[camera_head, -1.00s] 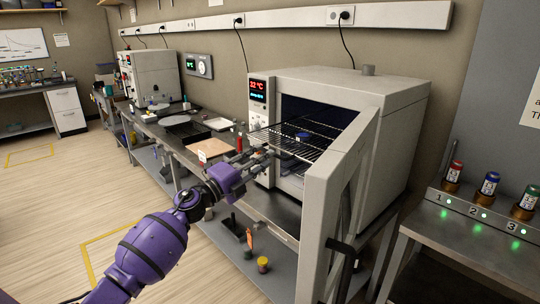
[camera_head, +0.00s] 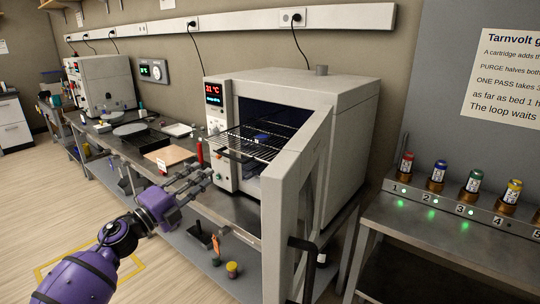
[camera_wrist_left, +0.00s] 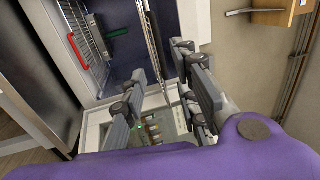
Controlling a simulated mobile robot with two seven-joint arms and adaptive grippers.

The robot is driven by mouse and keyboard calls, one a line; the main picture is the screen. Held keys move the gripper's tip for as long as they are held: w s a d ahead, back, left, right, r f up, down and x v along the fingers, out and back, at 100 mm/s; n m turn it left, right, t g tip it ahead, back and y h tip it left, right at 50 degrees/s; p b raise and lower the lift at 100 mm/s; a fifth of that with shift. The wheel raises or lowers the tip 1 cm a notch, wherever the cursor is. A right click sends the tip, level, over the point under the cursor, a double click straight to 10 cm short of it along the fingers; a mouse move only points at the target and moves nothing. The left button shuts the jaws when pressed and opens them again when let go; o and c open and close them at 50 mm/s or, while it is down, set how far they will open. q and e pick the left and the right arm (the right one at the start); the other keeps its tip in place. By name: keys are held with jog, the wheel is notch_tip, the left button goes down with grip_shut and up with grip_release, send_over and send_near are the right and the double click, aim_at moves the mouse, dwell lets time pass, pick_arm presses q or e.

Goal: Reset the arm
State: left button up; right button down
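My left arm is purple and comes in from the lower left in the head view. Its grey gripper (camera_head: 200,180) is open and empty, over the bench edge in front of the oven's lower left corner. In the left wrist view the gripper (camera_wrist_left: 165,105) shows its fingers spread with nothing between them. The grey oven (camera_head: 340,115) has its door (camera_head: 285,210) swung wide open toward me. A wire rack (camera_head: 245,145) sticks out of the oven and a small blue item (camera_head: 262,137) lies on it. My right gripper is in neither view.
A right-hand table carries a rail (camera_head: 480,215) with several coloured cartridges. The open door stands right of my left gripper. Floor at left is clear.

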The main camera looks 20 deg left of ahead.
pick_arm(q)
jog(key=s+d+f+n+g+y+p, duration=0.1)
jog(key=s+d+f+n+y, duration=0.15)
jog(key=s+f+n, duration=0.45)
jog(key=s+d+f+n+g+y, duration=0.1)
jog(key=s+f+n+g+y, duration=0.15)
jog(key=f, duration=0.75)
jog(key=s+d+f+n+g+y+p, duration=0.1)
jog(key=s+d+f+n+y, duration=0.15)
jog(key=s+f+n, duration=0.5)
jog(key=s+d+f+n+g, duration=0.1)
jog(key=s+d+f, duration=0.3)
jog(key=s, duration=0.4)
jog(key=s+d+f+n+g, duration=0.2)
jog(key=s+d+f, duration=0.3)
jog(key=s, duration=0.4)
jog(key=s+d+f+n+g+p, duration=0.1)
jog(key=s+d+f+g, duration=0.2)
jog(key=s+d+f, duration=0.2)
jog(key=s+f+h, duration=0.1)
jog(key=s+f, duration=0.1)
jog(key=s, duration=0.1)
jog(key=shift+s+d+n, duration=0.2)
jog(key=shift+d+n, duration=0.05)
jog(key=shift+n, duration=0.05)
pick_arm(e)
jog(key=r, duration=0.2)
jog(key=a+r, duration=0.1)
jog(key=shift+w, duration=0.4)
